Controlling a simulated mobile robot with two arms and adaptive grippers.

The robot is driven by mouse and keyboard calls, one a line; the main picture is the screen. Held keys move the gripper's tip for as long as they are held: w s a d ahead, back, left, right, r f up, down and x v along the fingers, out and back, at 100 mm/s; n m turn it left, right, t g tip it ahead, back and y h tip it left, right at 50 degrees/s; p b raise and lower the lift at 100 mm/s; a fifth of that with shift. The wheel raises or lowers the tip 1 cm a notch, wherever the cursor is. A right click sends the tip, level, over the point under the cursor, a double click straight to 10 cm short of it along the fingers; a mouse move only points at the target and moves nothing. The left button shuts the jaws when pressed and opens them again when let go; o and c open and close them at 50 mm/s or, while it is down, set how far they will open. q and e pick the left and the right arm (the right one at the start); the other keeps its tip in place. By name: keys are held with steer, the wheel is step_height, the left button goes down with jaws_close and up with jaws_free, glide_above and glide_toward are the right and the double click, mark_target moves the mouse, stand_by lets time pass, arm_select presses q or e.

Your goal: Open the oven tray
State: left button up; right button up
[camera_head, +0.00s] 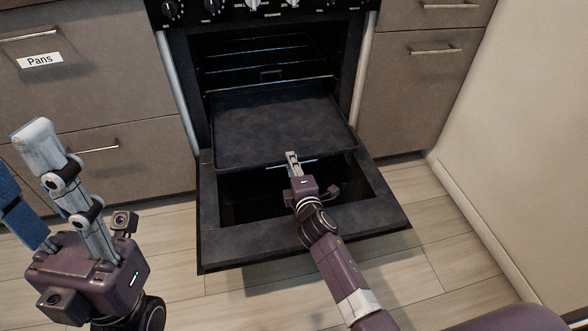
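The dark oven tray (270,125) lies level and is slid partly out of the oven cavity, over the lowered oven door (235,247). My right gripper (292,158) reaches in from below, with its fingertips at the middle of the tray's front edge. A thin light bar (275,167) shows beside those fingers. The fingers are seen nearly end to end, so I cannot tell whether they are closed on the edge. My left gripper (28,172) is raised at the lower left, away from the oven, with its fingers apart and nothing visible between them.
Wire racks (262,52) show inside the oven above the tray. Control knobs (211,6) line the top. Closed drawers with bar handles stand on both sides, one labelled Pans (40,61). A pale panel (520,150) bounds the right. Wooden floor (445,255) is clear around the door.

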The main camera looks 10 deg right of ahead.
steer(key=s, duration=0.4)
steer(key=s+r, duration=0.1)
steer(key=s, duration=0.2)
steer(key=s+r, duration=0.1)
steer(key=s, duration=0.3)
steer(key=shift+s+r, duration=0.15)
steer(key=shift+s, duration=0.2)
